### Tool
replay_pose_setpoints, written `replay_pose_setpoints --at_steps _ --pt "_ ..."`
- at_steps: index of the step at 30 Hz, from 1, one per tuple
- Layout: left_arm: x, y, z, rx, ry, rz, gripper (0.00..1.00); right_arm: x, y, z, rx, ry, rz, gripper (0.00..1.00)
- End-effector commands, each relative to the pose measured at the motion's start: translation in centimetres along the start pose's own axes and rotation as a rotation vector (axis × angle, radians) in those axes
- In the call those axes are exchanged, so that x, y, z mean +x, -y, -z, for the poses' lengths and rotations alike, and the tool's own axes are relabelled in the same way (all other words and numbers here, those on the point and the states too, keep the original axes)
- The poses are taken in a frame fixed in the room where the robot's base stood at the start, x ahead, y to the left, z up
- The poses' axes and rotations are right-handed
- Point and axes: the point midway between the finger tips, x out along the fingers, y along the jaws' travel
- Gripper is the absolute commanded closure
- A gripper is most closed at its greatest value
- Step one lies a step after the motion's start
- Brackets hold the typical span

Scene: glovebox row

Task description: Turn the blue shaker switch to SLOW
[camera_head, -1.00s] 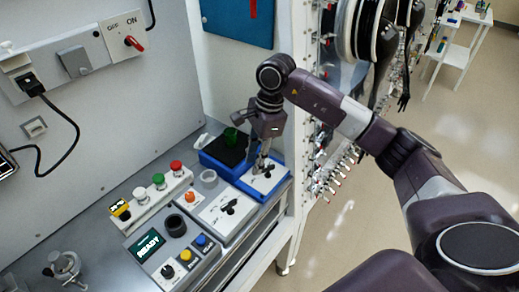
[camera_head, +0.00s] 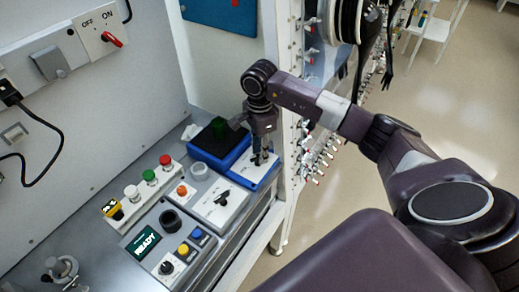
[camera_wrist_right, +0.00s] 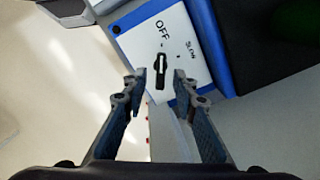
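The blue shaker (camera_head: 240,172) stands at the far end of the bench, with a black platform and a white front panel. In the right wrist view its panel (camera_wrist_right: 140,38) carries a black switch (camera_wrist_right: 160,66) and the labels OFF and SLOW (camera_wrist_right: 190,48). The switch's long side lines up with OFF; which end is the pointer is hard to tell. My right gripper (camera_head: 260,160) is above the panel. In the wrist view the right gripper (camera_wrist_right: 163,84) is open and empty, the switch showing between and just beyond its fingertips. My left gripper is not in view.
A grey device with a white panel (camera_head: 208,212) stands nearer. A READY display (camera_head: 145,241) and a button strip (camera_head: 141,195) are further left. The cabinet frame (camera_head: 291,110) rises right of the shaker.

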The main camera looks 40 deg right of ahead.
Motion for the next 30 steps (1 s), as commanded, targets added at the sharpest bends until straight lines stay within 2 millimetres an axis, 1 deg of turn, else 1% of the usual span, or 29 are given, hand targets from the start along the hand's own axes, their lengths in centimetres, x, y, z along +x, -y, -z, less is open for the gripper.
replay_pose_setpoints --at_steps 1,4,11,15,22,30 --pt "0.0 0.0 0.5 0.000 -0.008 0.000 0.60 0.0 0.0 0.0 0.000 0.000 0.000 0.74" --pt "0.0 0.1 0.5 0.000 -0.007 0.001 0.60 0.0 0.0 0.0 0.000 0.000 0.000 0.75" --pt "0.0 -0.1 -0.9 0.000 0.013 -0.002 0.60 0.0 0.0 0.0 0.000 0.001 0.000 1.00" --pt "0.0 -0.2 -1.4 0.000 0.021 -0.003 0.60 0.0 0.0 0.0 0.001 0.001 0.000 1.00" --pt "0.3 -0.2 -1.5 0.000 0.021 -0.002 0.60 0.0 0.0 0.0 0.025 0.001 0.001 1.00" --pt "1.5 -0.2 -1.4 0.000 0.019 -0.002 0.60 0.1 0.0 0.0 0.166 0.001 0.003 1.00"
